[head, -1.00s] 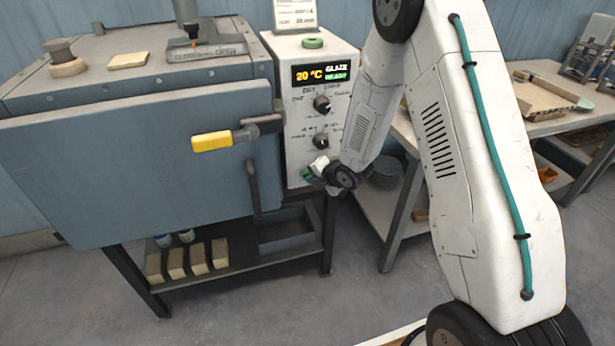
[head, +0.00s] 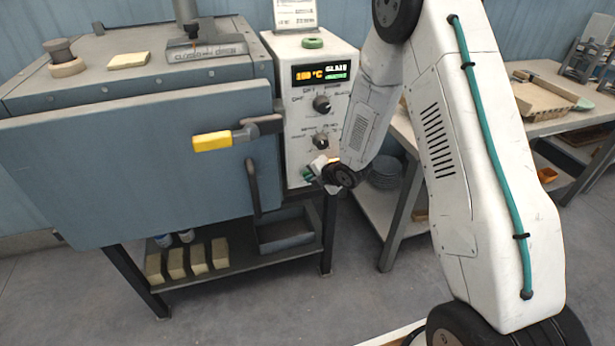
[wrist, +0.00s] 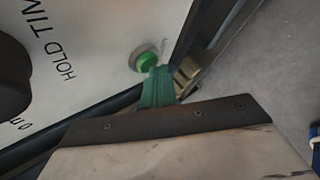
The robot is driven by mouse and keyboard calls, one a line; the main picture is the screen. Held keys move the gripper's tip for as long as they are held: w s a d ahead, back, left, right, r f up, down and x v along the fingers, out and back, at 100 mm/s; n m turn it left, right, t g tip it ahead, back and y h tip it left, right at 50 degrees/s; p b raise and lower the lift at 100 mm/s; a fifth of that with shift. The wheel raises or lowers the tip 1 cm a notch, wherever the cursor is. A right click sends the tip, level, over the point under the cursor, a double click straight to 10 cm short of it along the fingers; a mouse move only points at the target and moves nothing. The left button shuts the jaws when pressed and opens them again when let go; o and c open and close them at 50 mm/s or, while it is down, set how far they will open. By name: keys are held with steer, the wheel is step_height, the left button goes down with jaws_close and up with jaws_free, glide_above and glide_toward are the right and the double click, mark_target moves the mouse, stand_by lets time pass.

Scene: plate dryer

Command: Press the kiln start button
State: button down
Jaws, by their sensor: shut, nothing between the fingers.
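The green start button (wrist: 146,58) is a round knob on the white panel in the wrist view. My gripper (wrist: 158,78) is shut and empty, its green fingertips at the button's lower right edge; they overlap it in the picture, and I cannot tell whether they touch. In the head view my gripper (head: 309,173) is at the lower part of the white control box (head: 283,110), and the wrist partly hides that spot. The box's display (head: 322,75) shows an orange temperature, which looks like 180 °C, with "GLAZE" and a blurred green line below.
The blue kiln (head: 130,160) is shut, with a yellow-handled latch (head: 212,141) sticking out front. Two black dials (head: 321,103) are on the box above my gripper. A workbench (head: 535,115) stands right, and open floor lies in front.

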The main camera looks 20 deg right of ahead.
steer(key=shift+s, duration=0.8)
steer(key=shift+s, duration=0.1)
steer(key=s, duration=0.4)
steer(key=shift+s, duration=0.4)
